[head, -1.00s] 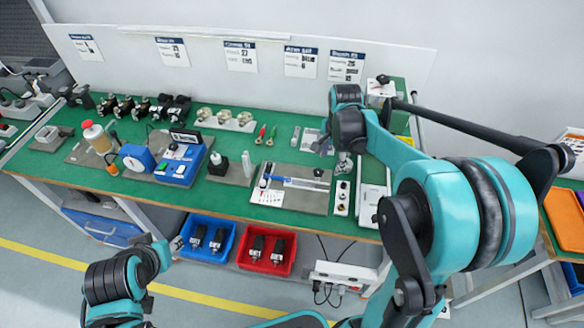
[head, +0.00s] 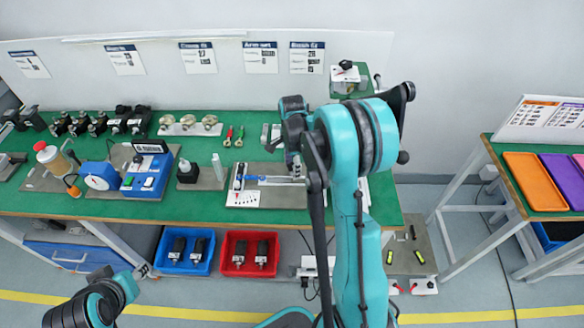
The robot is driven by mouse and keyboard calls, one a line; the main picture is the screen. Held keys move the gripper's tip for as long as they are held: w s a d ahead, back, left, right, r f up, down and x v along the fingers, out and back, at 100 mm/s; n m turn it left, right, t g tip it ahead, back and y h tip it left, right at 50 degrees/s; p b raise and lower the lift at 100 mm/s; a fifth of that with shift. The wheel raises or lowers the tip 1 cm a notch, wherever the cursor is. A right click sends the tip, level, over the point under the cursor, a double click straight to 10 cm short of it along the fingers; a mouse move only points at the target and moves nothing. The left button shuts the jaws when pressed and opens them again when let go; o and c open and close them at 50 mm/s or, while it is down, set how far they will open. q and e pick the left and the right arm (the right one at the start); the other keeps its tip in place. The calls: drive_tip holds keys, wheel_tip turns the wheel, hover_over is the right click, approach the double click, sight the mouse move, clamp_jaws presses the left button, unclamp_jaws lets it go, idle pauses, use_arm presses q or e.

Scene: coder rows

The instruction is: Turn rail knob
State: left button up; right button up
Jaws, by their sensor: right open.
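The rail fixture (head: 265,180) lies on a grey plate on the green bench, with a blue part at its left and a pale rail running right. I cannot clearly make out its knob; the right end of the rail is close to or behind my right gripper. My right gripper (head: 290,158) is open, small in the picture and partly covered by my own arm. It is over the right end of the fixture; whether it touches is unclear. My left gripper (head: 141,270) is low at the left, in front of the bench and away from the rail; its jaws are too small to judge.
Blue (head: 170,268) and red (head: 232,271) bins sit below. Another table (head: 497,152) is at the right.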

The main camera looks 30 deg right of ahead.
drive_tip(key=shift+c, duration=0.2)
drive_tip(key=c, duration=1.1)
drive_tip(key=shift+n, duration=0.3)
drive_tip(key=n, duration=0.9)
drive_tip(key=shift+n+p, duration=0.35)
drive_tip(key=shift+n, duration=0.05)
drive_tip(key=n, duration=0.4)
drive_tip(key=shift+n, duration=0.3)
drive_tip(key=n, duration=0.4)
drive_tip(key=shift+n, duration=0.7)
